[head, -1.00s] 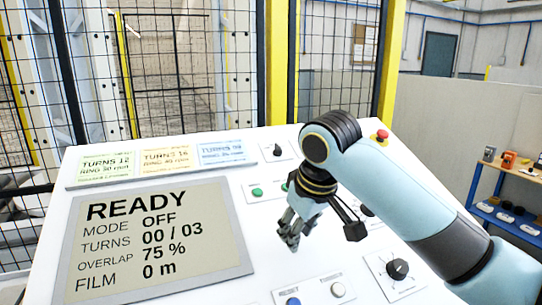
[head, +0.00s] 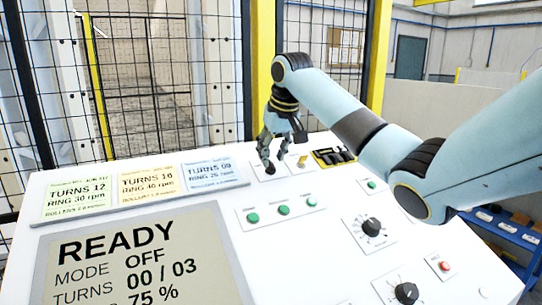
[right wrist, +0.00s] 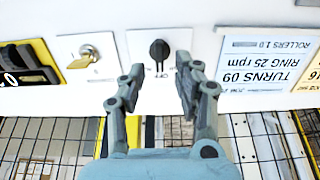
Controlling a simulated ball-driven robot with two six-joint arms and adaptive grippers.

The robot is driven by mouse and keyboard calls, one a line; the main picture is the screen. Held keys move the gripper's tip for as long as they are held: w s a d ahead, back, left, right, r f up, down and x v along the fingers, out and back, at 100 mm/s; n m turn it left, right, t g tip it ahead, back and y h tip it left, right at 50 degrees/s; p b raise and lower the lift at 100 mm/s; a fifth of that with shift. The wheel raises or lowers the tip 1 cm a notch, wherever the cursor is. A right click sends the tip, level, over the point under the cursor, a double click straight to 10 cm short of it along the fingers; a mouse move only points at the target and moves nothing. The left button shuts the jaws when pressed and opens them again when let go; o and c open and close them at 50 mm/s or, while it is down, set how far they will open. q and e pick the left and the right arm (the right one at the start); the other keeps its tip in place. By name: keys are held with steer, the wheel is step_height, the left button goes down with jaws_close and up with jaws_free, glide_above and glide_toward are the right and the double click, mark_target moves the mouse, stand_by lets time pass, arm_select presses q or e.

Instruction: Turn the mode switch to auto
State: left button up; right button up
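The mode switch (right wrist: 159,50) is a small black rotary knob on a white plate marked OFF, seen upside down in the right wrist view. My right gripper (right wrist: 166,72) is open, with one finger on each side of the knob's near end; no contact shows. In the head view my right gripper (head: 275,166) is at the panel's back edge and largely covers the switch. The display (head: 140,262) reads READY, MODE OFF and TURNS 00 / 03. My left gripper is not in view.
A key switch (right wrist: 89,54) and a yellow-framed black counter (head: 333,156) sit beside the mode switch. Job cards (head: 146,187) lie on its other side. Green buttons (head: 283,210) and a larger dial (head: 371,227) are nearer. A mesh fence (head: 170,70) stands behind the panel.

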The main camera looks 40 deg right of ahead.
steer(key=shift+x, duration=1.2)
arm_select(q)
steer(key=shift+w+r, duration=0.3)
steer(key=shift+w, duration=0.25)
arm_select(e)
jaws_close()
